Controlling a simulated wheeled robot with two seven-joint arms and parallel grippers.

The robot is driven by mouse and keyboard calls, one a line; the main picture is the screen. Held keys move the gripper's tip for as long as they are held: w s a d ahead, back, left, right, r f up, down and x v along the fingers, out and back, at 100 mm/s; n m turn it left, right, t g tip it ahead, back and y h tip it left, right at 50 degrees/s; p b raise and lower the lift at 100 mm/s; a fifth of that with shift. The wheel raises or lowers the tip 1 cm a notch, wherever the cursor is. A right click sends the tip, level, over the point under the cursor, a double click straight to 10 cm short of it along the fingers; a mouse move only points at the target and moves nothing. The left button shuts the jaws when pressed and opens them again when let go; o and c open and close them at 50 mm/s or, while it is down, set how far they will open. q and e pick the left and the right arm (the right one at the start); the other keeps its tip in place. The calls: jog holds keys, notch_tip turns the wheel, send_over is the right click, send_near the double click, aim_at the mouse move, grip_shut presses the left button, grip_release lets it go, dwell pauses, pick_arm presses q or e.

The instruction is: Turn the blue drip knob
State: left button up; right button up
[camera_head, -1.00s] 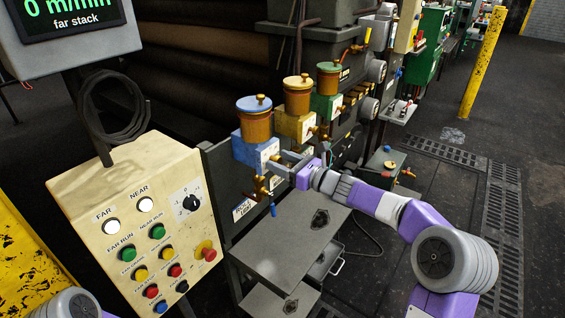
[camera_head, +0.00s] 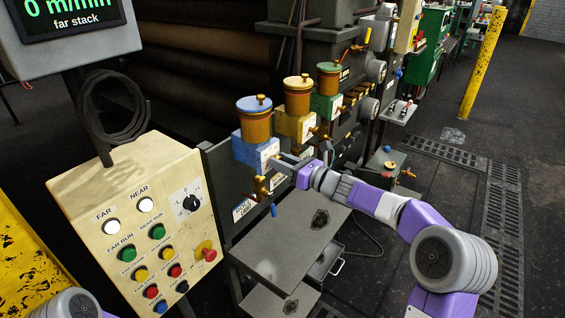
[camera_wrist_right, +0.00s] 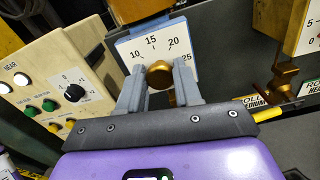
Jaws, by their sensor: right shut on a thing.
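The brass blue drip knob (camera_wrist_right: 159,75) sits in front of the plate, between the fingers of my right gripper (camera_wrist_right: 161,88). My right gripper (camera_head: 281,163) is shut on this knob and hides it in the head view. My left gripper is out of view.
A yellow and a green drip unit (camera_head: 297,123) (camera_head: 328,105) stand just to the right. A brass valve with a blue handle (camera_head: 273,210) hangs below. The cream control panel (camera_head: 94,177) is at left, and a grey metal cabinet top (camera_head: 283,245) lies below my arm.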

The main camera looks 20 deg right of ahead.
jog(key=n+p, duration=0.7)
jog(key=n, duration=0.2)
jog(key=n+p, duration=0.7)
jog(key=n, duration=0.3)
jog(key=n+p, duration=0.7)
jog(key=n, duration=0.3)
jog(key=shift+s+f, duration=0.1)
jog(key=shift+f, duration=0.2)
dwell(1.0)
dwell(0.4)
jog(key=o, duration=1)
